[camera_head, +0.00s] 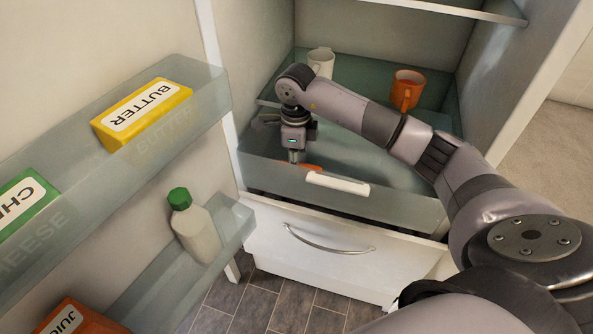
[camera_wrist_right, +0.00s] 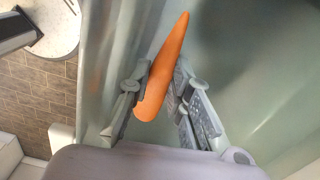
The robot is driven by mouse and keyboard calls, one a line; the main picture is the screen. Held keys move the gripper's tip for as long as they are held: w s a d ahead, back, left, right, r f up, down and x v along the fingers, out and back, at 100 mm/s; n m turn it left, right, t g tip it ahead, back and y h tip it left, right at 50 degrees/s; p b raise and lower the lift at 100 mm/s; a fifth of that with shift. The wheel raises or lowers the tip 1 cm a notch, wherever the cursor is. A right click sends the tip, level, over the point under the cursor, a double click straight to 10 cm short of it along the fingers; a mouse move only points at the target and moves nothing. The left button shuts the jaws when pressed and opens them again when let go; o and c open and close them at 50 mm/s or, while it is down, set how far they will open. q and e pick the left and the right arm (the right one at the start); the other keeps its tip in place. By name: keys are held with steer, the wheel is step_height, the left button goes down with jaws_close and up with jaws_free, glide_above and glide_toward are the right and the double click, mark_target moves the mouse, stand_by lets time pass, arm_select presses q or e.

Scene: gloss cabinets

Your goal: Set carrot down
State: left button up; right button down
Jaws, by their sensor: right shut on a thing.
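The carrot (camera_wrist_right: 165,68) is orange and tapered. In the right wrist view it lies between the two fingers of my right gripper (camera_wrist_right: 158,90), which is shut on it near its thick end. In the head view my right gripper (camera_head: 294,157) points down inside the open glass drawer (camera_head: 400,200) of the fridge. Only a small orange part of the carrot (camera_head: 312,167) shows there, just behind the drawer's front. Whether the carrot touches the drawer's floor I cannot tell. My left gripper is not in view.
A white mug (camera_head: 321,62) and an orange mug (camera_head: 407,90) stand on the shelf behind. The open door on the left holds butter (camera_head: 142,112), a cheese box (camera_head: 24,203), a juice box (camera_head: 80,318) and a green-capped bottle (camera_head: 195,228). A white drawer (camera_head: 320,255) lies below.

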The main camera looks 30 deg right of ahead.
step_height(320, 180, down, 4)
steer(key=shift+f+p, duration=0.25)
steer(key=shift+p, duration=0.05)
steer(key=shift+f, duration=0.3)
steer(key=c, duration=1.5)
jaws_free()
steer(key=shift+o, duration=0.2)
steer(key=shift+r, duration=0.3)
step_height(320, 180, up, 10)
steer(key=shift+w+r+b, duration=0.1)
steer(key=shift+r+b, duration=0.1)
steer(key=shift+b, duration=0.55)
steer(key=shift+r, duration=0.65)
